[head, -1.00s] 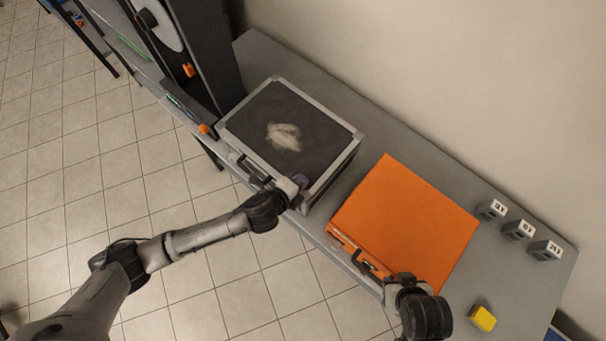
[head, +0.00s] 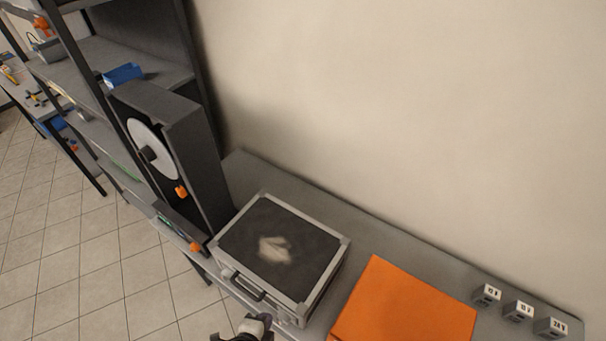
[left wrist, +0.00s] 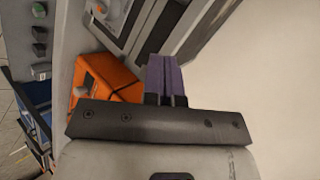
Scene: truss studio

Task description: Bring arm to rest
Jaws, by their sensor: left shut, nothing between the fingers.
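My left gripper (head: 262,322) shows at the bottom edge of the head view, just in front of the silver-edged black case (head: 300,240). Most of its arm is out of the picture. In the left wrist view its purple fingers (left wrist: 162,75) are together with nothing between them. I cannot tell from the head view whether it touches the case. My right gripper is not in view.
The closed black case has a pale smudge on its lid and stands on the grey bench (head: 385,242). An orange case (head: 405,305) lies to its right. Several small grey blocks (head: 518,311) stand farther right. A dark tower with a white disc (head: 153,150) stands left.

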